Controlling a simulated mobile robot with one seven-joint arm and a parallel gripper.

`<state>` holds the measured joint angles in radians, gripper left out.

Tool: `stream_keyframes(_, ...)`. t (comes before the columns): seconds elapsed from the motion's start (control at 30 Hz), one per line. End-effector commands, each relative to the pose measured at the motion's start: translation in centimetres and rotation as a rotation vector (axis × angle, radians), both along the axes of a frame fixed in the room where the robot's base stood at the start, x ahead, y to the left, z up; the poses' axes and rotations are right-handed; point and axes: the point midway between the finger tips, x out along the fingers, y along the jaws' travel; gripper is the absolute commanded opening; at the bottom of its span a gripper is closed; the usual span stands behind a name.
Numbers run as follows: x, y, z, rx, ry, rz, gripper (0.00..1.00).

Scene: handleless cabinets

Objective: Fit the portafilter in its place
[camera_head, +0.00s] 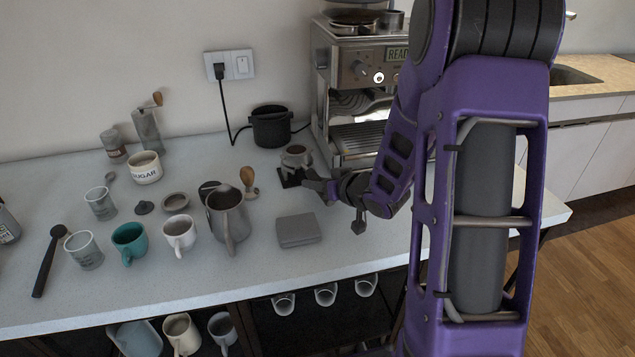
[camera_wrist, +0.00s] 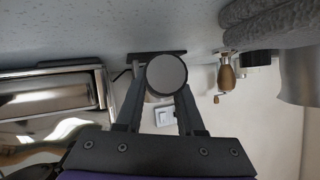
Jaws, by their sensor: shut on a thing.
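The portafilter (camera_head: 297,155) shows as a metal basket at a small black stand or mat (camera_head: 290,180), left of the espresso machine (camera_head: 340,75). Whether it touches the black piece is unclear. My gripper (camera_head: 313,182) reaches it from the right and is shut on its handle. In the wrist view the round grey handle end (camera_wrist: 166,75) sits between the two fingers of my gripper (camera_wrist: 160,88); the basket is mostly hidden behind it. The machine's front faces right of the portafilter, with a drip tray (camera_head: 360,140) low down; my arm covers part of its front.
A black knock box (camera_head: 271,126) stands behind the portafilter. Several cups and a sugar pot (camera_head: 146,168) fill the left counter.

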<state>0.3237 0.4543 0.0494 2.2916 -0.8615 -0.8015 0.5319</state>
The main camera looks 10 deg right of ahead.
Motion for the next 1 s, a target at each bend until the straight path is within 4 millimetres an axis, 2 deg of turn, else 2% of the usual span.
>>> stream_keyframes(0.37, 0.11, 0.01, 0.24, 0.001, -0.006, 0.0, 0.0)
stream_keyframes(0.4, 0.11, 0.01, 0.23, 0.001, -0.005, 0.0, 0.44)
stream_keyframes(0.53, 0.07, 0.0, 0.15, 0.001, -0.004, 0.001, 0.68)
stream_keyframes(0.57, 0.07, 0.0, 0.15, 0.001, -0.003, 0.001, 0.72)
stream_keyframes(0.77, 0.03, -0.01, 0.07, 0.001, -0.002, 0.0, 0.72)
stream_keyframes(0.93, -0.06, -0.01, -0.12, -0.001, 0.003, -0.001, 1.0)
stream_keyframes(1.0, -0.04, -0.02, -0.08, 0.0, 0.002, 0.0, 1.0)
